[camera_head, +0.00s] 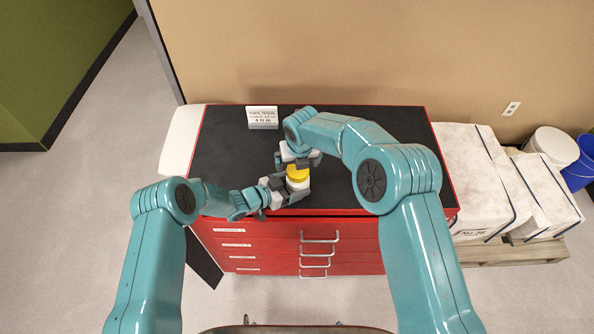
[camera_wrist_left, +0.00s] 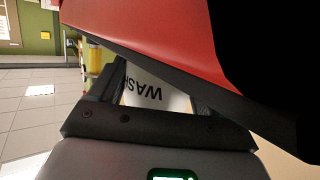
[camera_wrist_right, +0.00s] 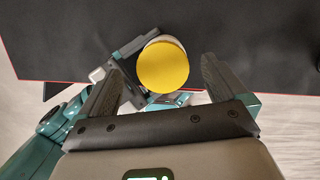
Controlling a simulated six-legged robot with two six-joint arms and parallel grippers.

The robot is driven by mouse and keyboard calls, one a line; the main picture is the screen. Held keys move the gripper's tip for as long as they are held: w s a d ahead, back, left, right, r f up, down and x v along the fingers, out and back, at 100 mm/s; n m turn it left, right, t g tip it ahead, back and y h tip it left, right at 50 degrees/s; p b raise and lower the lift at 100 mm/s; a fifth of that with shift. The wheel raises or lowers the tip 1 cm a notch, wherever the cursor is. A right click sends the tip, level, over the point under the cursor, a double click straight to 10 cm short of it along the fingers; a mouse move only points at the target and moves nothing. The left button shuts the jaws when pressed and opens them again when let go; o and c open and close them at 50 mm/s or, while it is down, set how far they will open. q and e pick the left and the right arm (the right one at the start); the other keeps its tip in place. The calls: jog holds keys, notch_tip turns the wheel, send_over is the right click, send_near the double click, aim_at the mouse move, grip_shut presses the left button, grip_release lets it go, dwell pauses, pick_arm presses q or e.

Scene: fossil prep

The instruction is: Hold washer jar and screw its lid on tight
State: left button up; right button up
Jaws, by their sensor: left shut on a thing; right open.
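The washer jar (camera_wrist_left: 155,95) is white, with black letters reading "WAS" in the left wrist view, where it sits between the fingers. My left gripper (camera_head: 290,196) is shut on the jar near the cabinet's front edge. The round yellow lid (camera_wrist_right: 163,66) is on top of the jar; it also shows in the head view (camera_head: 297,174). I cannot tell how tightly it sits. My right gripper (camera_head: 302,159) is open above the jar, pointing down. In the right wrist view its fingers are on either side of the lid, with gaps between.
The red drawer cabinet (camera_head: 270,238) has a dark top mat (camera_head: 380,190). A small white sign (camera_head: 262,117) stands at the back. White blocks (camera_head: 470,180) and a white bucket (camera_head: 553,146) are to the right. The mat's left side is clear.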

aim_at(298, 172)
jog(key=shift+n, duration=0.5)
jog(key=shift+s+f, duration=0.1)
jog(key=shift+f, duration=1.35)
jog(key=shift+s+d+f, duration=0.1)
jog(key=shift+d+f, duration=0.05)
jog(key=shift+f, duration=0.15)
jog(key=shift+w+f, duration=0.2)
jog(key=shift+w, duration=0.1)
jog(key=c, duration=0.4)
jog(key=shift+s+r, duration=0.2)
jog(key=shift+s, duration=0.05)
grip_shut()
jog(key=shift+w+a, duration=0.15)
jog(key=shift+a, duration=0.05)
